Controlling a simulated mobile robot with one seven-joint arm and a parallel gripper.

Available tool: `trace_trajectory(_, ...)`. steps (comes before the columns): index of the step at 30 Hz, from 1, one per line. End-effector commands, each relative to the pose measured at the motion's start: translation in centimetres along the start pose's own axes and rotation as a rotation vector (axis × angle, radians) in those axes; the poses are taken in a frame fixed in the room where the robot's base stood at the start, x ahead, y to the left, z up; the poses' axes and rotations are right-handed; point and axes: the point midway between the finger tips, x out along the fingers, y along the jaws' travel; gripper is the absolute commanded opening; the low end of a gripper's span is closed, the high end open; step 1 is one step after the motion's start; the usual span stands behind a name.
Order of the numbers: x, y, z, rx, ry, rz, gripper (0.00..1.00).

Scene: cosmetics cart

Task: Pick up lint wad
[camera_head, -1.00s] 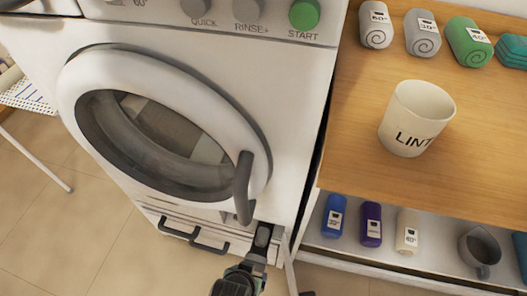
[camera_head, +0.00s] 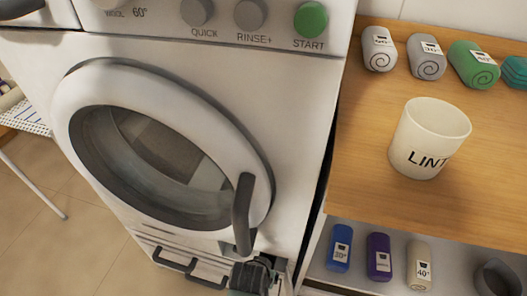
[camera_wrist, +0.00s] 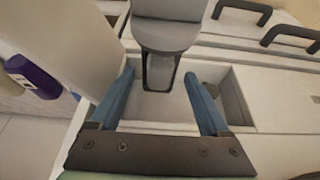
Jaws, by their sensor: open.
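My gripper (camera_wrist: 158,76) is open in the wrist view, its two blue fingers spread and pointing into an open, light-walled compartment (camera_wrist: 240,95) low on the washing machine. A grey part with a narrow framed slot (camera_wrist: 160,72) stands between and beyond the fingertips; no grip on it shows. A small greyish rounded patch (camera_wrist: 211,89) lies just right of the right finger; I cannot tell whether it is the lint wad. No lint wad shows clearly in either view. In the head view my gripper (camera_head: 255,277) is at the machine's lower right corner, fingertips hidden.
The washing machine door (camera_head: 165,145) is shut, with a dark handle (camera_head: 243,212) above my gripper. A white cup marked LINT (camera_head: 430,140) stands on the wooden cart top (camera_head: 365,185). Rolled towels lie behind it. Blue, purple and cream rolls (camera_head: 379,257) sit on the lower shelf.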

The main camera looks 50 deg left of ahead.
Motion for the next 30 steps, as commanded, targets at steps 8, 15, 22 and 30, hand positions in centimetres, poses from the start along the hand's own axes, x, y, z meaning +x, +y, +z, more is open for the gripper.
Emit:
trace_trajectory(8, 0.72, -0.02, 0.01, 0.000, 0.000, 0.000, 0.80)
trace_trajectory(15, 0.70, 0.00, 0.01, 0.000, 0.000, 0.000, 0.46)
trace_trajectory(22, 0.70, 0.00, 0.02, 0.000, 0.000, 0.000, 0.04)
trace_trajectory(30, 0.68, 0.01, 0.01, 0.000, 0.000, 0.000, 0.00)
